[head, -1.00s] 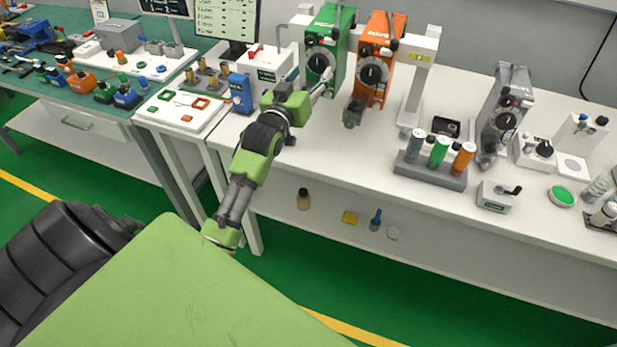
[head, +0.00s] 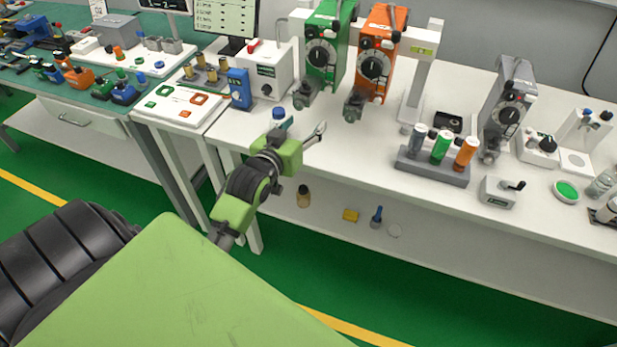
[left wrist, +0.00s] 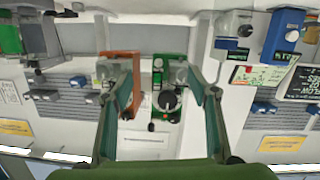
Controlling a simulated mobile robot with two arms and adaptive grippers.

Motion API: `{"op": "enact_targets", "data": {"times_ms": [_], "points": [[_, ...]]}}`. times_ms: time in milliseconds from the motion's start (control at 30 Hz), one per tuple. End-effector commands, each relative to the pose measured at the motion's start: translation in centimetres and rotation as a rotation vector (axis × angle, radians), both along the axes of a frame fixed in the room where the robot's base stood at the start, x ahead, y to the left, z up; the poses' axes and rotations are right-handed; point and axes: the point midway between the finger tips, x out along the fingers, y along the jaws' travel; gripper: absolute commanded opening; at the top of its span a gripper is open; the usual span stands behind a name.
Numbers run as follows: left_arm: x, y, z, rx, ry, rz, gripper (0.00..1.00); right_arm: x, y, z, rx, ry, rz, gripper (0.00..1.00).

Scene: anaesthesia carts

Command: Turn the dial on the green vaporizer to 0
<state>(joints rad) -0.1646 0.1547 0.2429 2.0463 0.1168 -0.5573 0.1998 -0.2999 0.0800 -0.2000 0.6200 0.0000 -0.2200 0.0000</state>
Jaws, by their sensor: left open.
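The green vaporizer (head: 340,33) is mounted upright at the back of the white bench, beside the orange vaporizer (head: 382,40). Its round black dial (head: 321,57) faces the front; its setting is too small to read. My left gripper (head: 303,128) is open and empty, in front of and below the dial, apart from it. In the left wrist view the green vaporizer (left wrist: 157,75) and its dial (left wrist: 168,100) show between my spread fingers (left wrist: 161,78), farther off. The orange vaporizer (left wrist: 122,68) is partly behind one finger. My right gripper is not in view.
A white box unit (head: 266,72) and a blue device (head: 239,88) stand left of the vaporizers. A rack of coloured bottles (head: 432,168) and a grey vaporizer (head: 507,105) are to the right. The bench front below the vaporizers is mostly clear.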

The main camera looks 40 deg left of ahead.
Motion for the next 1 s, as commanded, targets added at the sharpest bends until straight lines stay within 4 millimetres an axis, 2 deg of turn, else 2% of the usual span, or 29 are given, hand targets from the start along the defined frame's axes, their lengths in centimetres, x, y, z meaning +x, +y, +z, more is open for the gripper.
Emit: {"op": "enact_targets", "data": {"times_ms": [100, 500, 1000], "points": [[-0.2, -0.6, -2.4, -0.001, 0.051, -0.011, 0.54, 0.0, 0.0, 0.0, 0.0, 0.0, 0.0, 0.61], [-1.6, -2.7, -10.1, 0.002, 0.211, -0.048, 0.54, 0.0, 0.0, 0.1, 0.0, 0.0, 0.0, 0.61], [-4.1, -4.9, -18.8, 0.006, 0.378, -0.09, 0.54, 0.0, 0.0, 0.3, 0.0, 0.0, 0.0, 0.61]]}}
